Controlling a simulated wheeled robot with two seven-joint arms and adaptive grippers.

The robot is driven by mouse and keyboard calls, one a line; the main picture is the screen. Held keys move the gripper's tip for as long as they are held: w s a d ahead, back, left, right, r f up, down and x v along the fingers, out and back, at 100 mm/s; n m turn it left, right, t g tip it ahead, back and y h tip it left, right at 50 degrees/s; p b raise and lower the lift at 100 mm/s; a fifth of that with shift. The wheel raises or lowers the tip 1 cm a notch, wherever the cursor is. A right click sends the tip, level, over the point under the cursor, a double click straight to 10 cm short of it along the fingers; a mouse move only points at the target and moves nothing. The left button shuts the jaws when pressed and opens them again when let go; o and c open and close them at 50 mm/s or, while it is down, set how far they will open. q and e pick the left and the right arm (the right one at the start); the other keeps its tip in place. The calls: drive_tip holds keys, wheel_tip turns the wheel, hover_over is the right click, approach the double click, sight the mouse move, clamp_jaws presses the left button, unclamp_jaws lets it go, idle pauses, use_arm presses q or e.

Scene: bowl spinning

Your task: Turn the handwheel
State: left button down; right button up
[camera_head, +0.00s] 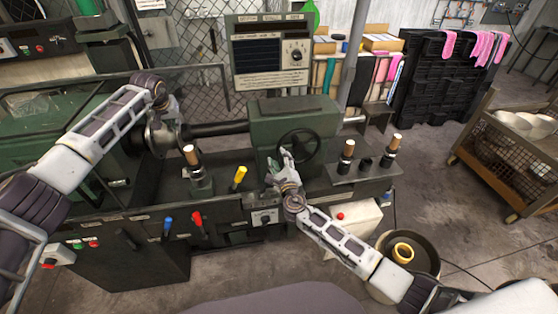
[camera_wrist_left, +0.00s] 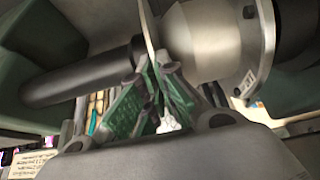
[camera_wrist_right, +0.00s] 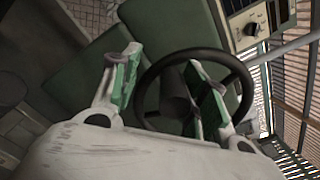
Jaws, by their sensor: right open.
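The black handwheel (camera_head: 299,147) is on the front of the green tailstock housing (camera_head: 283,118). In the right wrist view, the handwheel (camera_wrist_right: 237,76) fills the middle. My right gripper (camera_head: 285,153) is open at the wheel's left side. In its wrist view, one finger of the right gripper (camera_wrist_right: 168,68) is left of the rim and the other overlaps the wheel's inside. Contact cannot be told. My left gripper (camera_head: 168,105) is at the headstock. In the left wrist view, the left gripper (camera_wrist_left: 157,68) has its tips closed on the edge of a thin metal disc (camera_wrist_left: 149,32).
Wooden-handled tools stand on the lathe at left (camera_head: 191,156) and right (camera_head: 347,149). A control panel (camera_head: 271,52) stands behind. A bucket (camera_head: 425,257) and wire cart (camera_head: 490,155) are at right.

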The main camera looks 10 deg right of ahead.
drive_tip(key=shift+s+d+f+h, duration=0.1)
drive_tip(key=shift+d+f+h, duration=0.3)
drive_tip(key=shift+d+f, duration=0.05)
